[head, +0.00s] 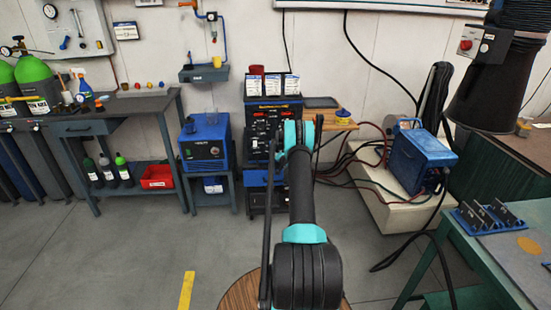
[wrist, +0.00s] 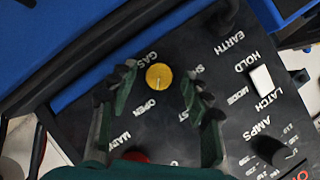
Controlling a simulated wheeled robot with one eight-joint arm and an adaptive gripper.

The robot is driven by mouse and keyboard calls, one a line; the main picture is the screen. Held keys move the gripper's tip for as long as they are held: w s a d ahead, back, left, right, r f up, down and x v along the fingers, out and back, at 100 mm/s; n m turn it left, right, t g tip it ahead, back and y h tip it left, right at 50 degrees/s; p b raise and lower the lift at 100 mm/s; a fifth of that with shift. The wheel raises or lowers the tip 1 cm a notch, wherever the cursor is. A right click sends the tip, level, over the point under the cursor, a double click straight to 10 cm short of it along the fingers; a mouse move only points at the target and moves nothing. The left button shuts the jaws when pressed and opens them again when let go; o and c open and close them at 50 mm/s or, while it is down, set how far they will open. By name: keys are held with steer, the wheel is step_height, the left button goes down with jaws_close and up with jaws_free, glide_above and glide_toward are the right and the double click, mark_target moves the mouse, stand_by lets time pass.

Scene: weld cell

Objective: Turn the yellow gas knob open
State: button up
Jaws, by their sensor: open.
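The yellow gas knob (wrist: 159,76) is round and sits on a black control panel (wrist: 240,75) in the wrist view. The word GAS is printed above it and OPEN below it, both upside down in the picture. Its pointer is too small to read. My gripper (wrist: 158,88) is open, with one dark green finger to the left of the knob and one to the right. Gaps show on both sides, so the fingers look apart from it. In the head view my arm reaches to the welding machine (head: 258,112), and my gripper (head: 293,135) hides the knob there.
A red knob (wrist: 136,156) lies partly behind my gripper in the wrist view. A white switch (wrist: 261,79) and a black amps knob (wrist: 272,151) are to the right. A blue machine (head: 205,140) stands left of the welder. The floor (head: 130,240) at left is clear.

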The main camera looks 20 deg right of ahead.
steer(key=v, duration=1.2)
steer(key=s+a+r+n+g+y, duration=0.25)
steer(key=s+a+r, duration=0.25)
steer(key=a+r, duration=0.65)
steer(key=s+a+r+n+g, duration=0.1)
steer(key=s+a+r+n, duration=0.1)
steer(key=s+a+r, duration=0.35)
steer(key=s+a+r+n+g, duration=0.25)
steer(key=s+a, duration=0.35)
steer(key=s, duration=0.3)
steer(key=s+a+n+g+h, duration=0.1)
steer(key=s+a, duration=0.2)
steer(key=s, duration=1.4)
steer(key=s+a+n+g+h, duration=0.1)
steer(key=s+a+g, duration=0.1)
steer(key=s, duration=1.5)
steer(key=shift+s+a+f+n+h, duration=0.2)
steer(key=shift+a+f+n+h, duration=0.2)
steer(key=shift+a, duration=0.2)
